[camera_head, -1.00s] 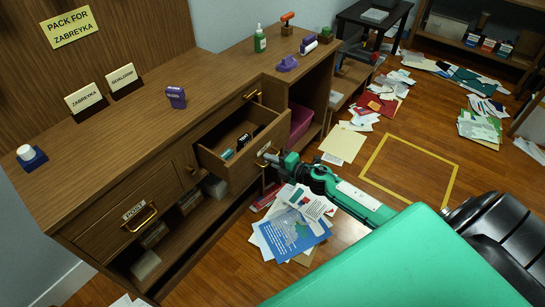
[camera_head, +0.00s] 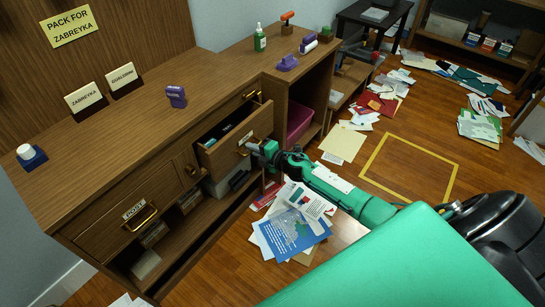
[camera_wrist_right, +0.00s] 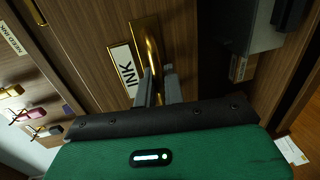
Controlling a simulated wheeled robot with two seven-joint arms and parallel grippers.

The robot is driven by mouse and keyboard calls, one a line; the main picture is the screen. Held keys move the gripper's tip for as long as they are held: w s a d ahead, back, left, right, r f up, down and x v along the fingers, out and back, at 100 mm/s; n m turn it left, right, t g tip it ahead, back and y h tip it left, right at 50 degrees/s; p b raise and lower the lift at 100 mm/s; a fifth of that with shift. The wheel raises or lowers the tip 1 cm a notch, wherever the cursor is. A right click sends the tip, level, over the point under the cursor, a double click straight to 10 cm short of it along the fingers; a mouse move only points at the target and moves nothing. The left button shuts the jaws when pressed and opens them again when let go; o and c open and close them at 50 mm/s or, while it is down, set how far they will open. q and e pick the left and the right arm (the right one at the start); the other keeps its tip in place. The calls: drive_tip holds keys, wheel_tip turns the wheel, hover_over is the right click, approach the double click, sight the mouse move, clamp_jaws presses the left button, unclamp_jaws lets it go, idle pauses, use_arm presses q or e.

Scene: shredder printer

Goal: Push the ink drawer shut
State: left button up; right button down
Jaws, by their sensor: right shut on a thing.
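The ink drawer (camera_head: 229,153) is a wooden drawer with a brass handle, standing partly open below the desk top in the head view. Dark items show inside it. In the right wrist view its front carries a label reading INK (camera_wrist_right: 126,70) beside the brass handle (camera_wrist_right: 151,50). My right gripper (camera_head: 252,149) is at the drawer front and shut on the handle; its fingers (camera_wrist_right: 160,88) reach the handle in the wrist view. My left gripper does not show.
The wooden desk (camera_head: 130,125) holds several stamps and a green bottle (camera_head: 260,40). A closed drawer with another brass handle (camera_head: 142,217) is to the left. Papers (camera_head: 290,230) lie scattered on the floor below. A yellow floor outline (camera_head: 408,165) is to the right.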

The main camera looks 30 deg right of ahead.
sight(244, 142)
drive_tip(key=shift+r+b+x, duration=0.15)
drive_tip(key=shift+b+x, duration=0.05)
drive_tip(key=shift+x, duration=0.9)
drive_tip(key=shift+r+b+x, duration=0.2)
drive_tip(key=shift+b+x, duration=0.05)
drive_tip(key=shift+x, duration=0.85)
drive_tip(key=shift+r+b+x, duration=0.15)
drive_tip(key=shift+b+x, duration=0.05)
drive_tip(key=shift+x, duration=0.95)
drive_tip(key=c, duration=1.2)
unclamp_jaws()
drive_tip(key=shift+w+r, duration=0.1)
drive_tip(key=shift+o, duration=0.2)
drive_tip(key=shift+p+v, duration=0.8)
drive_tip(key=shift+v, duration=0.4)
drive_tip(key=p+v, duration=0.1)
drive_tip(key=v, duration=0.2)
drive_tip(key=shift+s+d, duration=0.1)
drive_tip(key=shift+s, duration=0.15)
